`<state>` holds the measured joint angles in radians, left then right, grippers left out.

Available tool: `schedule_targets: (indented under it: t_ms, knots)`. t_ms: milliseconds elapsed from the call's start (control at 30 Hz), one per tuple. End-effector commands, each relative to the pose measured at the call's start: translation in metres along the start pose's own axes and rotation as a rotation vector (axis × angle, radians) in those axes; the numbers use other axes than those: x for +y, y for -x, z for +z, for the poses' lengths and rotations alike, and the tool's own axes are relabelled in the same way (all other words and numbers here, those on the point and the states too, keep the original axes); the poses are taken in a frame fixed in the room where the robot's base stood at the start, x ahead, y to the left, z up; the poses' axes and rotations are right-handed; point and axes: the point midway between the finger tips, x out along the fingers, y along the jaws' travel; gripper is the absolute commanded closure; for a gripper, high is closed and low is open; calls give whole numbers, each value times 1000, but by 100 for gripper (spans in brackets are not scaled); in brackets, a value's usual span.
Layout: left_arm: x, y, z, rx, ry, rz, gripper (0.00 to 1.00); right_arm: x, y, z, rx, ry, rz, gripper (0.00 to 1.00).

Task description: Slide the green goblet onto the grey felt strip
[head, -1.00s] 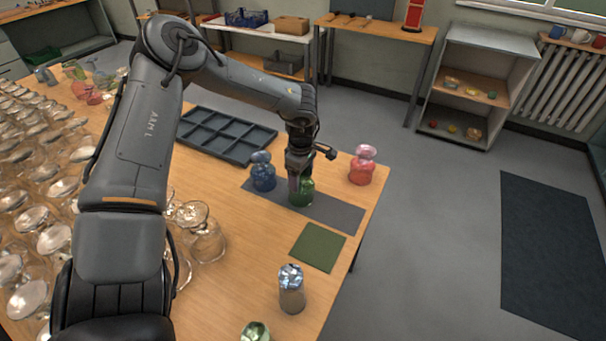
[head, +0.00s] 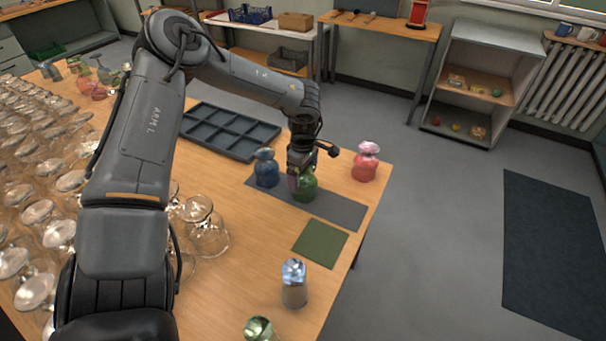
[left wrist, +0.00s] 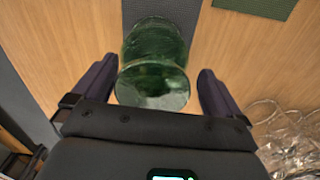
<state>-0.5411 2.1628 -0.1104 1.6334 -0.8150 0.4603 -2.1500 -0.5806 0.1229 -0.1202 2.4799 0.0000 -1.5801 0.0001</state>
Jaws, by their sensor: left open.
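The green goblet (head: 307,189) stands inverted over the middle of the grey felt strip (head: 338,209). In the left wrist view the green goblet (left wrist: 152,84) sits between the spread fingers, with the grey strip (left wrist: 160,8) running out beyond it. My left gripper (head: 298,184) is low at the goblet, with one finger on each side; a gap shows on the right, and contact on the left is unclear. The gripper hides part of the goblet and its base. A blue goblet (head: 267,170) stands on the strip's left end. My right gripper is not in view.
A red-pink goblet (head: 365,163) stands behind the strip's right part. A green mat (head: 320,243) lies in front. A dark compartment tray (head: 230,132) is at the back. Clear glasses (head: 208,232) crowd the left. A silver-topped glass (head: 293,284) stands near the front right edge.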

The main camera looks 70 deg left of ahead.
Motion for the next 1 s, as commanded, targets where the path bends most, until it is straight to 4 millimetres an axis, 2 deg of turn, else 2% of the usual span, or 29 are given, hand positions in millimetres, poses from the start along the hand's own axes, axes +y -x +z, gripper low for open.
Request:
schedule_targets:
  t_ms: [300, 500, 700, 1000]
  knots:
    - [1, 56, 0, 0, -1, 4, 0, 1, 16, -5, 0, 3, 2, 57]
    - [1, 85, 0, 0, 0, 3, 0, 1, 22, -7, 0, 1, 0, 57]
    - [0, 98, 0, 0, 0, 1, 0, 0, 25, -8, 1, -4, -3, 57]
    - [0, 100, 0, 0, 0, 1, 0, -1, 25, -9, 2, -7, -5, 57]
